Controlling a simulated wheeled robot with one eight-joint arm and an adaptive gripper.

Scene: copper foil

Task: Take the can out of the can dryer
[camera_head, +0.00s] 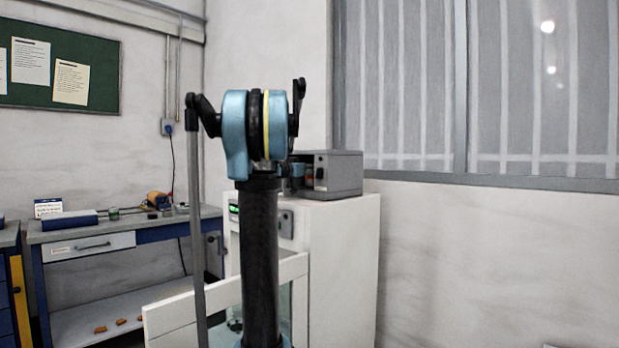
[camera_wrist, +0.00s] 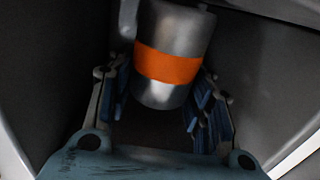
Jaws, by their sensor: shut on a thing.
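The can (camera_wrist: 172,38), silver metal with an orange band, sits between the fingers of my gripper (camera_wrist: 162,85) in the wrist view. The blue-padded fingers are closed on its two sides. Dark grey walls surround it, like the inside of a box. In the head view a grey box (camera_head: 340,174), which looks like the can dryer, stands on a white cabinet. My arm hides the left part of its front, and the can cannot be made out clearly there.
The white cabinet (camera_head: 343,262) stands behind my arm, with a white panel (camera_head: 170,318) low in front. A workbench (camera_head: 85,232) with tools and small items is at the left. A wall and window (camera_head: 400,80) are at the right.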

